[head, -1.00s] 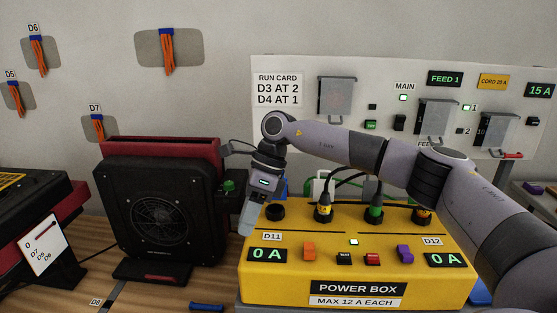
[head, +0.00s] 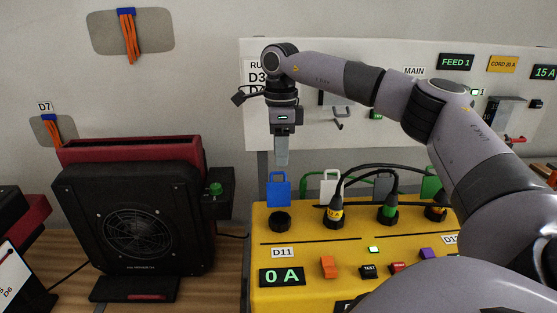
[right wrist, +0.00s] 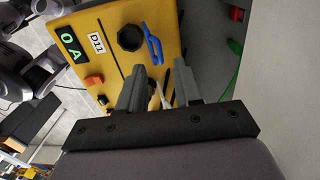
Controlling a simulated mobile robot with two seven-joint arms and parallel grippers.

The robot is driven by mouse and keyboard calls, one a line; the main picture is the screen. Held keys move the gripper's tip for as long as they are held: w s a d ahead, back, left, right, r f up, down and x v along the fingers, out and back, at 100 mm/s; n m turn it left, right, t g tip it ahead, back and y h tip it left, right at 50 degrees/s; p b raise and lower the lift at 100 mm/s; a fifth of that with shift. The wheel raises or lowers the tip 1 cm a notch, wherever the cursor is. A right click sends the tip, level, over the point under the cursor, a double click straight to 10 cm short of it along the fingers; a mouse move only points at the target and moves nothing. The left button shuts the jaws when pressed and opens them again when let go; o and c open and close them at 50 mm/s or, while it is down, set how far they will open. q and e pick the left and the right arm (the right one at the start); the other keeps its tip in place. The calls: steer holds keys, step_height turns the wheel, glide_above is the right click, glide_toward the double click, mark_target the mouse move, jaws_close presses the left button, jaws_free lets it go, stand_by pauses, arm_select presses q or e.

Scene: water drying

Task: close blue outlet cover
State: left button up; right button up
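The blue outlet cover (head: 279,188) stands upright at the back edge of the yellow power box (head: 318,243), behind the leftmost black outlet (head: 280,221). That outlet has no plug in it. My right gripper (head: 281,160) points down just above the blue cover in the head view. In the right wrist view the two fingers of my right gripper (right wrist: 160,88) are apart with nothing held, and the blue cover (right wrist: 153,46) lies beyond them, beside the black outlet (right wrist: 130,38). My left gripper is not in view.
White (head: 331,183) and green (head: 431,186) covers also stand up along the box's back. Black cords run to plugs in the other outlets. A black and red fan unit (head: 135,220) stands left. A white panel (head: 262,125) rises behind.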

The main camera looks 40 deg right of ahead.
mark_target(278, 189)
steer(key=shift+a+f, duration=0.1)
steer(key=shift+f, duration=1.4)
jaws_close()
